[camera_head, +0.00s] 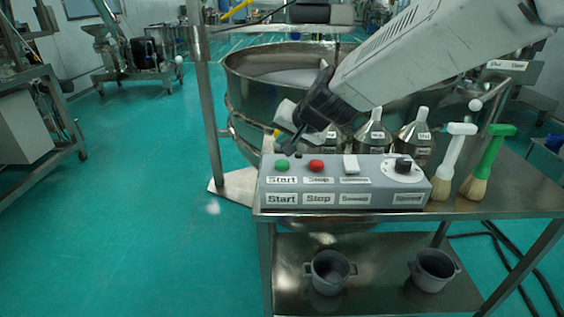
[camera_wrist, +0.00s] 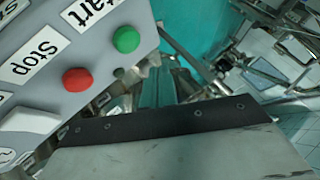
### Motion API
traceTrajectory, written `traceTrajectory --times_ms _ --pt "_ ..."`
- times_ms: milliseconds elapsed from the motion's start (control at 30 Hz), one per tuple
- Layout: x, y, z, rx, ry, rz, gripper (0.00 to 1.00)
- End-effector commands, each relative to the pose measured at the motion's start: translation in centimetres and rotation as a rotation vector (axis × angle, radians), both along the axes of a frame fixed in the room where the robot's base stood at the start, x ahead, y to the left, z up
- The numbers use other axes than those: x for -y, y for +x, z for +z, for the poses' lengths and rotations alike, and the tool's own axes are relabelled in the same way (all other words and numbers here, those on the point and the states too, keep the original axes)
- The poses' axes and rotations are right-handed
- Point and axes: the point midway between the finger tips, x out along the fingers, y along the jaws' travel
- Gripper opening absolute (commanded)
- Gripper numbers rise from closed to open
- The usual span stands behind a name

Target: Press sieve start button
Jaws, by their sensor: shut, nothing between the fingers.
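The grey control box (camera_head: 345,184) stands on the front edge of a metal table. Its green button (camera_head: 282,164), labelled Start, is at the left end of the top face. The red Stop button (camera_head: 317,166) is just right of it. My gripper (camera_head: 290,148) is shut and empty, reaching down from the upper right to just above and behind the green button. I cannot tell whether it touches. In the wrist view the green button (camera_wrist: 126,39) shows upper middle and the red button (camera_wrist: 77,79) lower left. The fingertips are not clear there.
A white rocker switch (camera_head: 351,164) and a black knob (camera_head: 403,165) are further right on the box. Metal bottles (camera_head: 373,133) stand behind it. Two brushes (camera_head: 482,165) stand to the right. The large round sieve (camera_head: 245,98) is behind. Open green floor (camera_head: 120,200) lies left.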

Motion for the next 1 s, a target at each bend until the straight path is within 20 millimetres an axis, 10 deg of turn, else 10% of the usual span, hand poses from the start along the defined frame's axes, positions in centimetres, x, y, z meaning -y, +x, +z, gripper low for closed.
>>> traceTrajectory --times_ms 1000 --pt "0.0 0.0 -3.2 0.000 -0.001 -0.001 0.00"
